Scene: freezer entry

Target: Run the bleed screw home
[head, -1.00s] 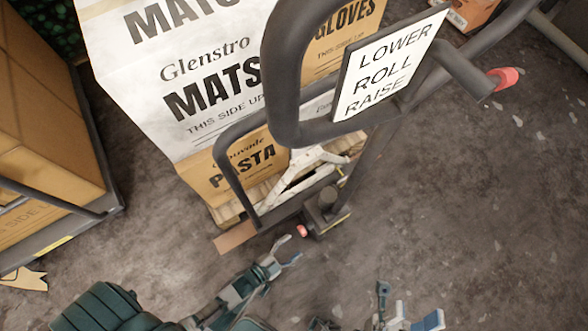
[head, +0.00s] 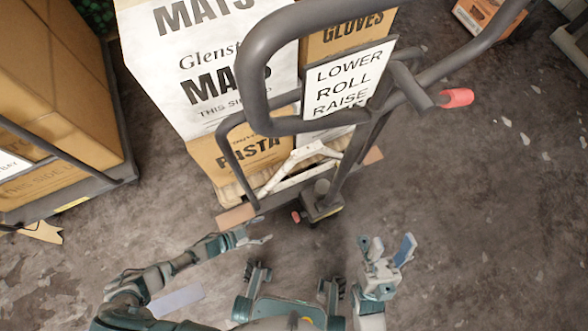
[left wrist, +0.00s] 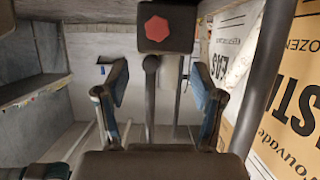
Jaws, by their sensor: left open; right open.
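The bleed screw appears to be the red six-sided head (left wrist: 157,29) on a dark block at the top of the left wrist view. In the head view a small red piece (head: 296,217) shows low on the pallet jack's pump base (head: 322,203). My left gripper (head: 258,236) is open and empty, just left of and nearer to me than the red piece. In the left wrist view its fingers (left wrist: 160,85) stand apart below the red head, not touching it. My right gripper (head: 388,252) is open and empty, right of the pump. The screw's thread is hidden.
The pallet jack's dark handle (head: 262,60) carries a LOWER ROLL RAISE sign (head: 345,82) and a red-tipped lever (head: 457,98). Stacked cartons (head: 210,70) stand behind it. A loaded cart (head: 60,110) is at left.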

